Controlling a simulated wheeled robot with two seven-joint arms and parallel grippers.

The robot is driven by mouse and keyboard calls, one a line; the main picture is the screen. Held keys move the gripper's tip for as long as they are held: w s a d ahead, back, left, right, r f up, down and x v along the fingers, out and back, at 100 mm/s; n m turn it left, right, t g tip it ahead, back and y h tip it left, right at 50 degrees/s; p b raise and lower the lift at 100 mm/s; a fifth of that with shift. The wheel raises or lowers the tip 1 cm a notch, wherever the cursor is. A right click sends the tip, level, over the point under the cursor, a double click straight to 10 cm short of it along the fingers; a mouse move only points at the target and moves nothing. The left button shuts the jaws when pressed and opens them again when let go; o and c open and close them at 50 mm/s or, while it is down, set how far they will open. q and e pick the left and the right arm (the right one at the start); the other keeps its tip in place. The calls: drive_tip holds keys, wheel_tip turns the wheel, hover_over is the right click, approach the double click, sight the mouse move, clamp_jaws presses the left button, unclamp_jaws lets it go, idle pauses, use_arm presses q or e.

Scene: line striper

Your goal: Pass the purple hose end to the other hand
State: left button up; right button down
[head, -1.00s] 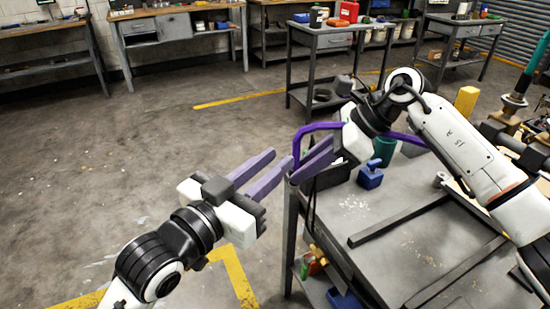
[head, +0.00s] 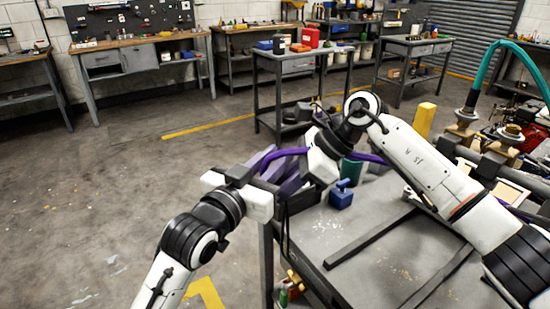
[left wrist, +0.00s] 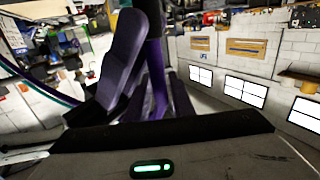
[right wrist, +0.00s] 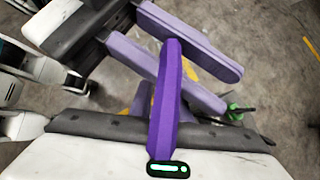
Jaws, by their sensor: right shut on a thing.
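The purple hose (head: 287,152) arches from the small workbench over to my right gripper (head: 292,182), which is shut on it near its end. My left gripper (head: 268,167) is open, its lavender fingers close beside the right gripper's fingers at the bench's left corner. In the left wrist view the hose (left wrist: 155,60) stands upright beside a near finger. In the right wrist view a purple bar, seemingly the hose end (right wrist: 168,100), crosses in front of the left gripper's two parted fingers (right wrist: 178,62). Whether the hose is fully between the left fingers is hard to tell.
The grey workbench (head: 318,235) holds a blue object (head: 341,195), a dark green cylinder and dark metal bars. Machinery with a teal hose (head: 478,75) stands at right. The concrete floor (head: 100,190) at left is open.

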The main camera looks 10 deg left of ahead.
use_arm(q)
clamp_jaws()
use_arm(e)
drive_tip(key=c, duration=1.6)
unclamp_jaws()
